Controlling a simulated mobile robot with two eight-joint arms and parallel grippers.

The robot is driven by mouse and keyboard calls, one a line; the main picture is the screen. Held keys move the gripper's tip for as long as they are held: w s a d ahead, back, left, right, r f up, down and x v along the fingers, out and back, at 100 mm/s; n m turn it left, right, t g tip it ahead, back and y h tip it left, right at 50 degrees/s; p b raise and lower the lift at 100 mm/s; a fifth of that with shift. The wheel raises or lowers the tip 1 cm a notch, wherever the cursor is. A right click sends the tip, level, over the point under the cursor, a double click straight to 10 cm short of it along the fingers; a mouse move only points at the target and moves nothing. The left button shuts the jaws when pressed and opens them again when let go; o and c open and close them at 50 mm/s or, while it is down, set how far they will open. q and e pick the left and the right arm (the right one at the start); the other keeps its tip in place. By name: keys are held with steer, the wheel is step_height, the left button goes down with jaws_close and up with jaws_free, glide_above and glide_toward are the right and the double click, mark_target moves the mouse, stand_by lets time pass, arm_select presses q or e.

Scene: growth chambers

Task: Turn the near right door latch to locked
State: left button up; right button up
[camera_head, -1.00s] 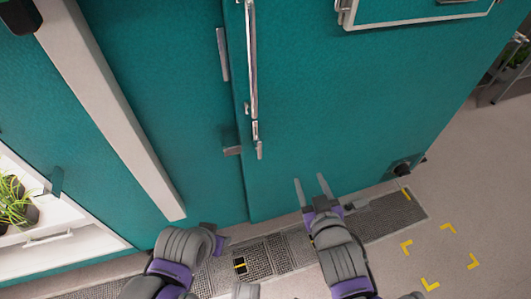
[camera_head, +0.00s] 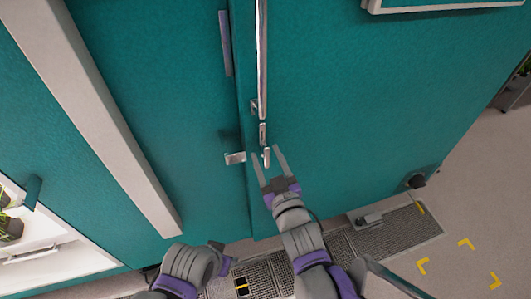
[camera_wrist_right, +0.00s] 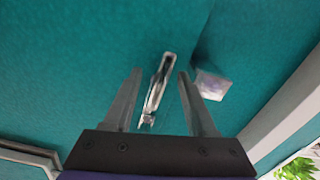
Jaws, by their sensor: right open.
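The door latch (camera_head: 263,133) is a small silver lever on the teal door, just below the long vertical handle bar. It points roughly up and down, and my right gripper's fingers partly overlap its lower end. My right gripper (camera_head: 267,152) is open, with its fingertips at the latch. In the right wrist view the latch (camera_wrist_right: 158,86) shows between the two open fingers (camera_wrist_right: 160,72), with a gap on each side; I cannot tell its depth between them. A silver keeper (camera_head: 235,158) sits left of the latch, across the door edge.
The handle bar (camera_head: 261,55) runs up the door above the latch. A hinge-like metal strip (camera_head: 225,43) is on the panel left of the door edge. A floor grate (camera_head: 395,232) lies below the door.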

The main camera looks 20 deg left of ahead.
steer(key=shift+x, duration=0.85)
jaws_close()
stand_by(0.8)
